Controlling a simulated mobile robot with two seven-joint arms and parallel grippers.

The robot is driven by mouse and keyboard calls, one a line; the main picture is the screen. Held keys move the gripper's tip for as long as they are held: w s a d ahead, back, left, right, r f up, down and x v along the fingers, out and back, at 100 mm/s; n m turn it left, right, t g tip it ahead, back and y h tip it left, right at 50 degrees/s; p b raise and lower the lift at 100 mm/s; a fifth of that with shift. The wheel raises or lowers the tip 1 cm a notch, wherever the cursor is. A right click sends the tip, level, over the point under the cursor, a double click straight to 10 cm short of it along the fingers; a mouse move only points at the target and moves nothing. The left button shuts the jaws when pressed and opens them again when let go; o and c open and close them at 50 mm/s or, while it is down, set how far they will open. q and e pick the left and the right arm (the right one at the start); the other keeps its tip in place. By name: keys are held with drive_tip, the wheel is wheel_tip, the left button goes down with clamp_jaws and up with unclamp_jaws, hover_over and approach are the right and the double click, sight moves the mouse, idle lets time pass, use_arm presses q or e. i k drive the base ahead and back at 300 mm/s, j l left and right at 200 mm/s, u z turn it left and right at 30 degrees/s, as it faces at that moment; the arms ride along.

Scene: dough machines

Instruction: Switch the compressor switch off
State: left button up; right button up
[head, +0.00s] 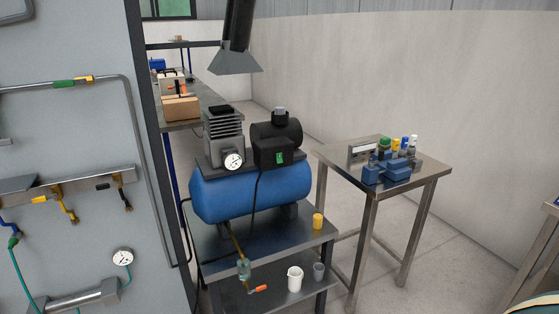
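A blue compressor (245,195) stands on a metal table in the middle of the head view. On its top right is a black box with a small green switch (281,157) on its front face. The switch is too small to tell which way it is set. A round white gauge (233,161) sits to the left of the black box. Neither of my grippers is in view.
A metal side table (420,178) with blue parts and coloured bottles stands to the right. A grey wall panel (75,130) with pipes and valves fills the left. A funnel-shaped hood (236,61) hangs above.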

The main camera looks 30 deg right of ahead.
sight(278, 156)
drive_tip(key=i+l, duration=0.15)
drive_tip(key=l, duration=0.25)
drive_tip(key=i+l, duration=0.15)
drive_tip(key=l, duration=0.25)
drive_tip(key=i+l, duration=0.15)
drive_tip(key=l, duration=0.2)
drive_tip(key=i+l, duration=0.15)
drive_tip(key=l, duration=0.25)
drive_tip(key=i+l, duration=0.15)
drive_tip(key=l, duration=0.25)
drive_tip(key=i+l, duration=0.15)
drive_tip(key=l, duration=0.25)
drive_tip(key=i+l, duration=0.15)
drive_tip(key=l, duration=0.2)
drive_tip(key=i+l, duration=0.15)
drive_tip(key=l, duration=0.25)
drive_tip(key=u, duration=0.05)
